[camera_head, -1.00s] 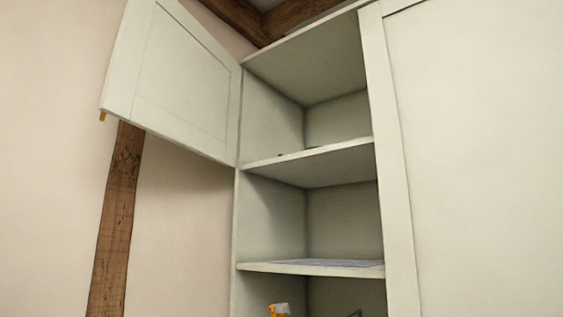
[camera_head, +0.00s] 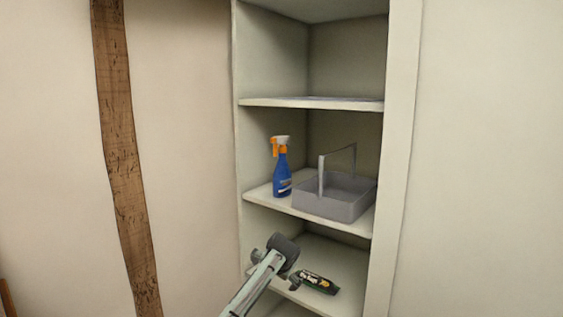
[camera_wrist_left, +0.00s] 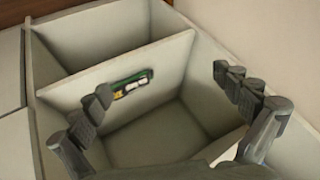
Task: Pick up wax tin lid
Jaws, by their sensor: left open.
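I cannot make out a wax tin lid in either view. My left gripper (camera_head: 280,264) shows in the head view in front of the lower shelf of the open cupboard (camera_head: 403,200). It also shows in the left wrist view (camera_wrist_left: 162,80), its fingers spread wide with nothing between them. A dark tube with a yellow and green label (camera_head: 315,282) lies on the lower shelf, just right of the gripper. It also shows in the wrist view (camera_wrist_left: 131,84), beside the left finger. The gripper hides part of the shelf. My right gripper is not in view.
A blue spray bottle with an orange and white head (camera_head: 282,168) stands on the shelf above, left of a grey basket (camera_head: 333,200) with a raised handle. The shelf above that (camera_head: 310,103) holds something flat. A wooden post (camera_head: 125,180) runs up the wall at left.

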